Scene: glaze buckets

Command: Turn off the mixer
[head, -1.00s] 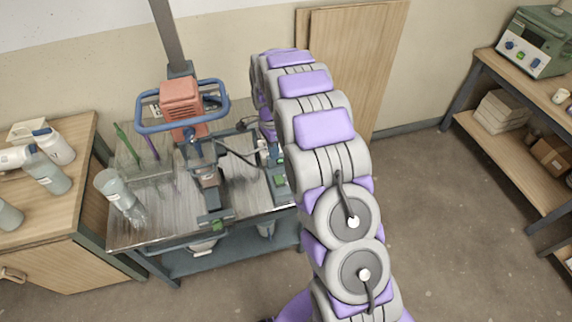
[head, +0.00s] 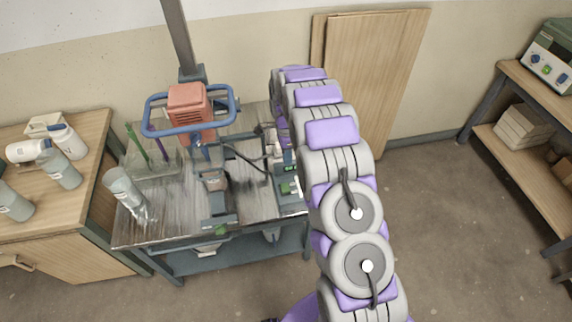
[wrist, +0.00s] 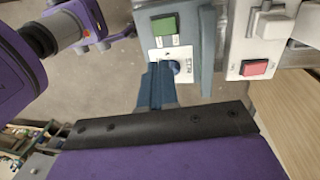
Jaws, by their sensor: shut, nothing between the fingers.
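The mixer (head: 188,105) has a red motor inside a blue ring frame, mounted on a post over a metal-topped bench. A grey control box (head: 290,187) sits at the right side of the bench, partly hidden by my arm. In the wrist view, a grey box carries a green button (wrist: 164,26) and a white panel with a blue knob (wrist: 175,67). A white box beside it carries a red button (wrist: 254,68). My gripper (wrist: 157,72) is shut and empty, its blue fingertips close in front of the knob panel. Contact cannot be told. The head view hides my fingertips.
A wooden cabinet (head: 65,230) with bottles stands left, and a shelf unit (head: 515,160) stands right. Wooden boards (head: 375,80) lean on the wall. The floor at right is clear.

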